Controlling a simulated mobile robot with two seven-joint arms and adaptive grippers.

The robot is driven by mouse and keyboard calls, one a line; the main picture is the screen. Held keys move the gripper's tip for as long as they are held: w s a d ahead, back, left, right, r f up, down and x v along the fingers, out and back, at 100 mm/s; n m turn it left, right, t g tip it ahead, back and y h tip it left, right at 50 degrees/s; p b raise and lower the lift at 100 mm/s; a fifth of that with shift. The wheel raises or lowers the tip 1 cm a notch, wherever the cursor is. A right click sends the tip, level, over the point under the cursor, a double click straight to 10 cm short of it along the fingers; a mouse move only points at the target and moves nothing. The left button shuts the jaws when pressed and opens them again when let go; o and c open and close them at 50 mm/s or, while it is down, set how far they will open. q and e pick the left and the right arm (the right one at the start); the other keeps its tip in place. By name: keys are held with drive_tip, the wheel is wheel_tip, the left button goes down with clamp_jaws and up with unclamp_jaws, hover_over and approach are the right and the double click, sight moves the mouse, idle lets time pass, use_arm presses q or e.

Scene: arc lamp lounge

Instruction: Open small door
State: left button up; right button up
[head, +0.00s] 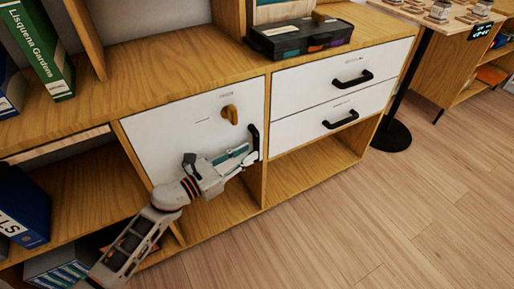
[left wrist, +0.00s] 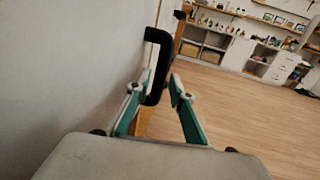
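The small door (head: 160,130) is a white panel in the wooden cabinet, and it looks closed. A yellow-brown knob (head: 230,114) sits on its upper right part. A black upright handle (head: 254,138) is near its right edge. My left gripper (head: 247,154) is at the handle's lower part, in front of the door. In the left wrist view the black handle (left wrist: 155,50) reaches down between the two green-sided fingers, which stand apart on either side of it. Contact with the handle cannot be made out. My right gripper is not in view.
Two white drawers with black handles (head: 352,79) are right of the door. A black organizer case (head: 299,39) lies on the cabinet top. Books and binders (head: 22,205) fill shelves at left. A lamp base (head: 391,136) stands on the floor. The wooden floor (head: 400,215) in front is clear.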

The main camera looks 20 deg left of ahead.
sight(254, 150)
use_arm(q)
drive_tip(key=shift+x, duration=2.1)
drive_tip(key=shift+f, duration=0.1)
clamp_jaws()
drive_tip(key=shift+s+d, duration=0.15)
